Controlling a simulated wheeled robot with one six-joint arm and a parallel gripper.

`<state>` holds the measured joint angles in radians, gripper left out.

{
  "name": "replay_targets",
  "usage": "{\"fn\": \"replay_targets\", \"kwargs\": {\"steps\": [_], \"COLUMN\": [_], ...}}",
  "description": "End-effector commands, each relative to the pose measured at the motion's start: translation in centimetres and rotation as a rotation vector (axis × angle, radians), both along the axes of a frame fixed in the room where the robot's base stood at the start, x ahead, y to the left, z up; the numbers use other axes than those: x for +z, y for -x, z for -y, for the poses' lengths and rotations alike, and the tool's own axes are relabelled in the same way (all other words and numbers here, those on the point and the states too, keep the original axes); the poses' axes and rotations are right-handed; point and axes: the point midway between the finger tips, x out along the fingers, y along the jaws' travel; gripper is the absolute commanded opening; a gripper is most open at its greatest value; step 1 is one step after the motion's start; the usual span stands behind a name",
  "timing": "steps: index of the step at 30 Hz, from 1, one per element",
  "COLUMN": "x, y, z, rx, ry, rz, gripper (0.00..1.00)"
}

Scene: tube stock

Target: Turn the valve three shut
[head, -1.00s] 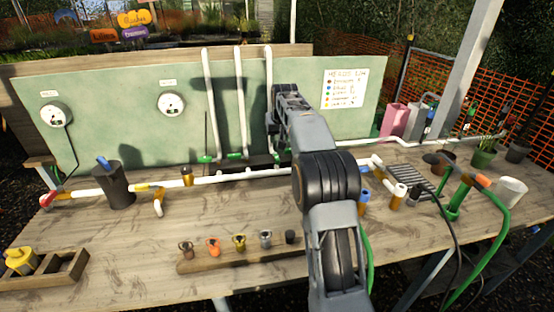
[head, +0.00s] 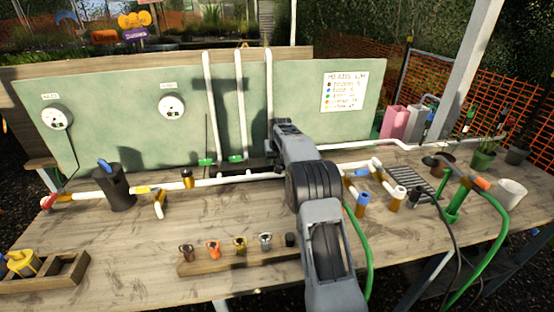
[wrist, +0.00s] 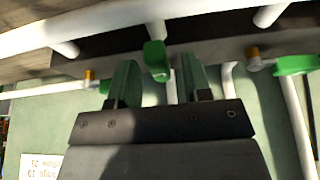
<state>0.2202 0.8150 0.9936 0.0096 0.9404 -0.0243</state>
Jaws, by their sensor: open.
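Three white upright pipes run down the green panel in the head view. The left pipe has a green valve handle (head: 205,161) low on it, and the middle pipe has another green valve handle (head: 236,158). The third pipe (head: 268,85) goes down behind my arm, which hides its valve and my gripper there. In the wrist view my gripper (wrist: 157,74) is open, with one finger on each side of a green handle (wrist: 156,60). The handle looks apart from both fingers. A neighbouring green handle (wrist: 295,65) lies crosswise at the right.
A long white pipe (head: 230,181) runs along the bench in front of the panel. A wooden rack (head: 215,265) with several coloured fittings lies near the front edge. A dark pot (head: 118,188) stands at left; green hoses (head: 495,235) hang at right. A lettered sign (head: 344,91) is on the panel.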

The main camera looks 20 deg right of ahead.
Motion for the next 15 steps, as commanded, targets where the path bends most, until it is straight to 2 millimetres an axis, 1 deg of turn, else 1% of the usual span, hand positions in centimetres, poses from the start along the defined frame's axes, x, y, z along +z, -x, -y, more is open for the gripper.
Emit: {"fn": "replay_targets", "kwargs": {"steps": [5,6,15], "x": [0.01,0.02,0.04], "y": [0.00,0.00,0.01], "z": [0.01,0.01,0.01], "rx": [0.000,0.000,0.000], "ry": [0.000,0.000,0.000], "rz": [0.000,0.000,0.000], "gripper": [0.45,0.43,0.14]}}
